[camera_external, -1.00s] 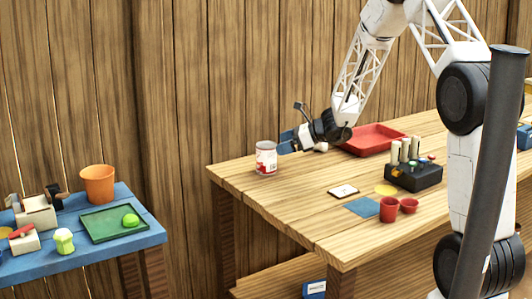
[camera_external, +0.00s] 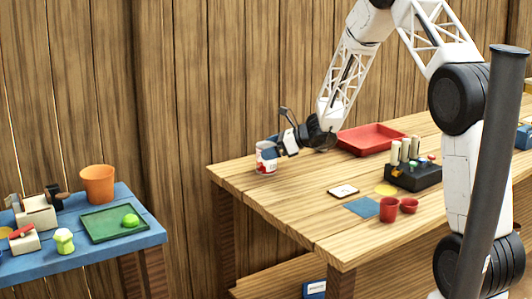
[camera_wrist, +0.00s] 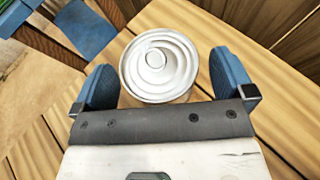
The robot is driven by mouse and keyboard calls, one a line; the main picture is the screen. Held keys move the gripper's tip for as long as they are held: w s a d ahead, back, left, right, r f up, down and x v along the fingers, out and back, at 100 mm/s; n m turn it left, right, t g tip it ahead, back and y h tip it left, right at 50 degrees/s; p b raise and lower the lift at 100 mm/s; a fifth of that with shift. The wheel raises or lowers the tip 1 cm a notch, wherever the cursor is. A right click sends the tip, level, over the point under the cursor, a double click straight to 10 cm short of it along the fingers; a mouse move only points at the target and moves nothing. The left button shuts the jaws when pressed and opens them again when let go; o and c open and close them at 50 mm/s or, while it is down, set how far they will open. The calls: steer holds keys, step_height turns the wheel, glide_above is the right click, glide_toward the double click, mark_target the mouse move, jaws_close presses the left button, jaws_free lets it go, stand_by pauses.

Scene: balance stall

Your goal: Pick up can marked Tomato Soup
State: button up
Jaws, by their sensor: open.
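The can (camera_external: 265,160), white and red, stands upright near the far left corner of the wooden table (camera_external: 290,205). Its lettering is too small to read. In the wrist view I see the pale ringed top of the can (camera_wrist: 158,64), lying between my two blue fingers. My gripper (camera_external: 275,149) is open, its fingers at the can's upper part in the external view. In the wrist view my gripper (camera_wrist: 160,85) has a finger on each side of the can, with small gaps showing between them and the can.
A red tray (camera_external: 370,138) lies behind and right of my gripper. A black block with pegs (camera_external: 413,178), red cups (camera_external: 389,209), a blue square (camera_external: 362,207) and a small card (camera_external: 343,191) are on the table. A wooden wall stands close behind the can.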

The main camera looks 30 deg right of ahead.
steer(key=shift+w+a+f, duration=0.3)
steer(key=shift+w+a, duration=0.15)
steer(key=shift+a, duration=0.05)
steer(key=c, duration=1.2)
